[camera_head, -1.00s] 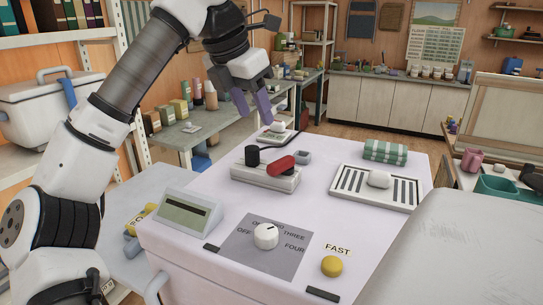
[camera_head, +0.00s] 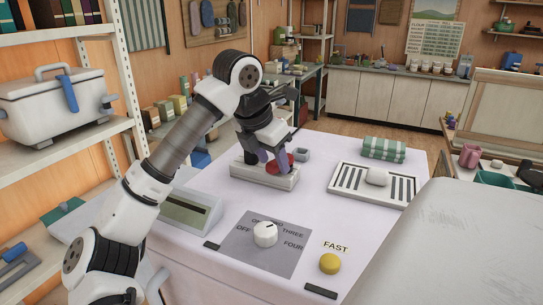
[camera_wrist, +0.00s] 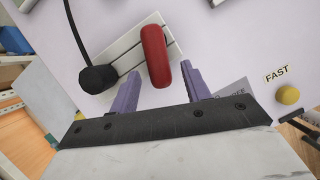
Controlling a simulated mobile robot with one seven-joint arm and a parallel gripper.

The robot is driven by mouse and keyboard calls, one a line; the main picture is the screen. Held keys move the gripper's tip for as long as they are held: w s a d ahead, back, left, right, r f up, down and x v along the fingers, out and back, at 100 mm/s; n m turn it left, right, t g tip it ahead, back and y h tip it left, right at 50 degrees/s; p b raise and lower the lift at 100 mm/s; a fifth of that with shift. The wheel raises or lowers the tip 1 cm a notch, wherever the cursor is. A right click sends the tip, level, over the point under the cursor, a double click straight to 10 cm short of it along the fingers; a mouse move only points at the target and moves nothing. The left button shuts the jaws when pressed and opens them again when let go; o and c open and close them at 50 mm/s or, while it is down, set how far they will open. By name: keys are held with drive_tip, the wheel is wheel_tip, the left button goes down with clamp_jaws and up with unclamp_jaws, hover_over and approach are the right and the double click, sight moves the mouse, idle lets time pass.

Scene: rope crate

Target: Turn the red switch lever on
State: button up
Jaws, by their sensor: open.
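The red switch lever (camera_head: 284,161) sits on a pale switch base (camera_head: 262,180) on the white-covered table, partly hidden behind my gripper in the head view. In the wrist view the lever (camera_wrist: 154,50) is a long rounded red bar across the ribbed base (camera_wrist: 124,50). A black round plug (camera_wrist: 98,78) with a cord is at the left of the base. My gripper (camera_wrist: 162,76) is open and empty, over the base. The lever's near end shows between the two purple fingers. I cannot tell whether a finger touches it.
A dial panel (camera_head: 275,252) with a white knob (camera_head: 265,234) and a yellow button (camera_head: 330,263) are at the table's front. A grey display box (camera_head: 186,212) is at left. A slotted white tray (camera_head: 372,186) and a green striped cloth (camera_head: 384,149) are at right.

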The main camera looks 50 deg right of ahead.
drive_tip(key=c, duration=1)
drive_tip(key=shift+s+n, duration=0.1)
drive_tip(key=shift+n, duration=0.2)
drive_tip(key=s+n+t+b, duration=0.1)
drive_tip(key=n+b, duration=0.1)
drive_tip(key=n, duration=0.1)
drive_tip(key=shift+s+f+t, duration=0.1)
drive_tip(key=shift+s+t, duration=0.1)
drive_tip(key=shift+t, duration=0.1)
drive_tip(key=shift+s+d+n+t+y+b, duration=0.15)
drive_tip(key=shift+s+n+t+b, duration=0.2)
drive_tip(key=shift+n, duration=0.4)
drive_tip(key=shift+s+d+n+t+y+b, duration=0.1)
drive_tip(key=shift+s+d+n+t+b, duration=0.1)
drive_tip(key=shift+n+b, duration=0.35)
drive_tip(key=shift+s+d+n+t+y+b, duration=0.15)
drive_tip(key=shift+s+n+t+b, duration=0.1)
drive_tip(key=shift+n, duration=0.65)
drive_tip(key=o, duration=1)
